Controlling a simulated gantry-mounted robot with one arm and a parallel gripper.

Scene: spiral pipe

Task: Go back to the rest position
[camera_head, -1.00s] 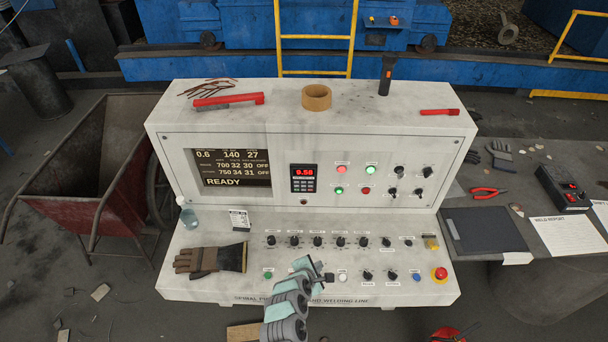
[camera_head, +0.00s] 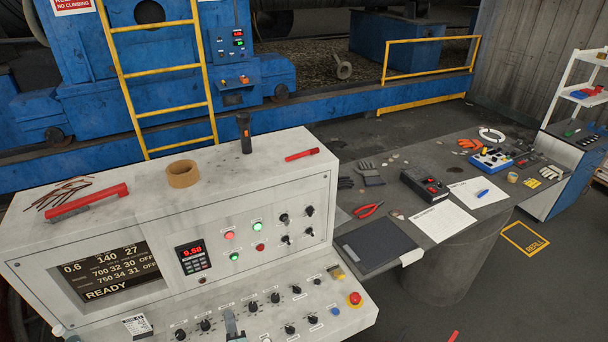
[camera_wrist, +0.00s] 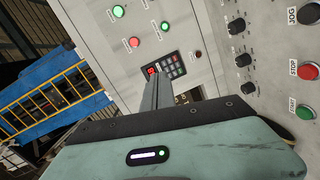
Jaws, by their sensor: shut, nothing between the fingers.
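My gripper (camera_head: 230,322) shows only as a grey tip at the bottom edge of the head view, in front of the lower panel of the white control console (camera_head: 262,207). The rest of my arm is out of that view. In the wrist view my gripper (camera_wrist: 153,88) has its narrow grey fingers together, with nothing between them. They point toward the keypad with a red display (camera_wrist: 165,67). The fingertips seem apart from the panel, though the exact gap cannot be told.
Knobs, lit buttons and a red emergency button (camera_head: 354,299) stick out of the console. A dark table (camera_head: 455,155) with papers and tools lies right. Open floor (camera_head: 480,290) shows at lower right.

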